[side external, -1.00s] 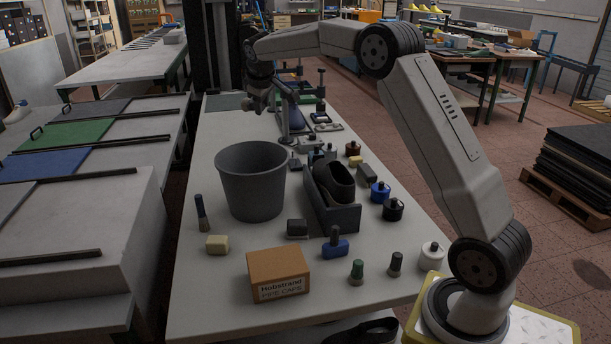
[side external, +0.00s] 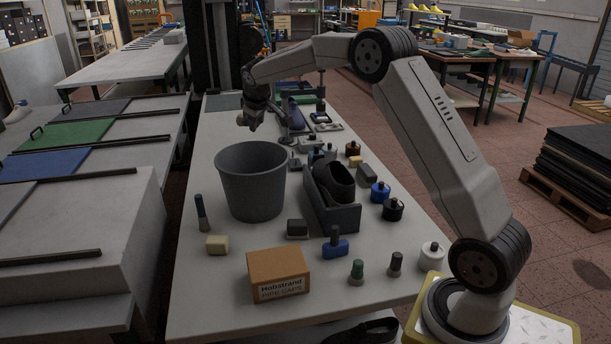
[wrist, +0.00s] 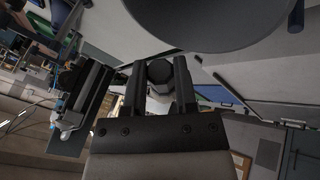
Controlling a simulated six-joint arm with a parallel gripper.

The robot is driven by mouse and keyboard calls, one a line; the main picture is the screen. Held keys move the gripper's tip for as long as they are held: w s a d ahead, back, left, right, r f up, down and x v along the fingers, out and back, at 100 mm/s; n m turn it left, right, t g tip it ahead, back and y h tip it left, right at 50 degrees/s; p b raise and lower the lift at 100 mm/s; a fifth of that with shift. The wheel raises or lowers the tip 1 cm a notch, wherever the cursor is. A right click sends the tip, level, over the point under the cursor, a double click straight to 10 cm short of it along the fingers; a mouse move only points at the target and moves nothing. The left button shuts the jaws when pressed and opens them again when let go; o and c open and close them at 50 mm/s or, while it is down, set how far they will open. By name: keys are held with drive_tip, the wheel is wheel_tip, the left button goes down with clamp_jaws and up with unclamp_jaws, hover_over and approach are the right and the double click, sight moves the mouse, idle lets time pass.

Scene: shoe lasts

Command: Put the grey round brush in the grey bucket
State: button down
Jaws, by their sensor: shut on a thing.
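The grey bucket (side external: 251,182) stands upright on the table, left of its middle. My gripper (side external: 250,123) is above the table, just beyond the bucket's far rim in the side view. In the wrist view my gripper (wrist: 160,85) is shut on a dark grey round thing, which looks like the grey round brush (wrist: 160,71). It shows end-on there, so its full shape is hidden. In the wrist view the bucket (wrist: 205,35) fills the top, apart from the held brush.
A dark holder (side external: 333,215) with a dark shoe-like piece stands right of the bucket. A blue-handled brush (side external: 201,213) stands left of it. A cardboard box (side external: 278,273), a green round brush (side external: 357,271) and a dark round brush (side external: 395,264) are nearer the front.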

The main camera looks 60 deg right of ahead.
drive_tip(key=shift+f, duration=0.2)
wheel_tip(320, 180, down, 11)
drive_tip(key=shift+r, duration=0.2)
idle(0.9)
drive_tip(key=shift+c, duration=1.6)
unclamp_jaws()
wheel_tip(320, 180, up, 7)
